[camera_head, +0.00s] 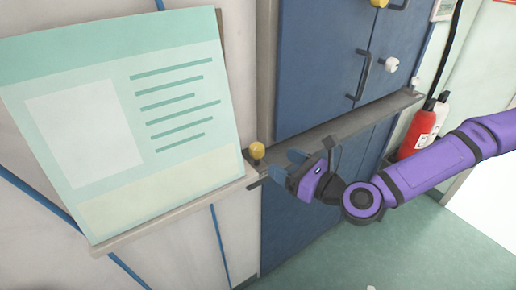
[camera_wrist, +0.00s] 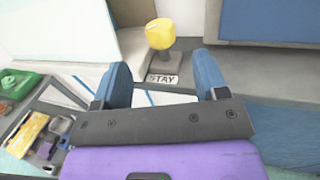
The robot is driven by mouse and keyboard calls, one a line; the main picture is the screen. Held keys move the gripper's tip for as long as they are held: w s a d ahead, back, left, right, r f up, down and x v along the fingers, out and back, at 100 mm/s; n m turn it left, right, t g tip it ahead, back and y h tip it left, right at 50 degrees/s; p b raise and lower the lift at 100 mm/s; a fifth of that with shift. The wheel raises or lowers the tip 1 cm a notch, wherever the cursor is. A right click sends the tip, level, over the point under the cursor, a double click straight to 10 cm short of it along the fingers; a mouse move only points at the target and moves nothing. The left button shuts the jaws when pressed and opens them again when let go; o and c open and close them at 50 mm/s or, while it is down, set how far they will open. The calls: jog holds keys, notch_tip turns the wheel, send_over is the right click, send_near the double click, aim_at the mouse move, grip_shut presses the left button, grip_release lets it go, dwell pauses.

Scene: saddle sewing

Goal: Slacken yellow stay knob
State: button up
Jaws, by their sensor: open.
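The yellow stay knob (camera_head: 257,150) sits on a short stem at the right end of the ledge below the board. In the wrist view the yellow knob (camera_wrist: 160,34) stands upright on its post, above a label (camera_wrist: 162,79) reading "STAY". My gripper (camera_head: 274,168) is just right of and below the knob in the head view. Its two blue fingers (camera_wrist: 165,80) are spread apart with nothing between them. The knob lies beyond the fingertips, roughly between them in the picture, and appears apart from both.
A pale green board (camera_head: 190,110) leans above the ledge (camera_head: 170,215). Blue cabinet doors (camera_head: 320,70) with a dark handle (camera_head: 363,75) and a grey shelf (camera_head: 350,125) are behind my gripper.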

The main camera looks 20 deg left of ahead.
aim_at(263, 152)
jog(key=x, duration=0.9)
jog(key=c, duration=0.9)
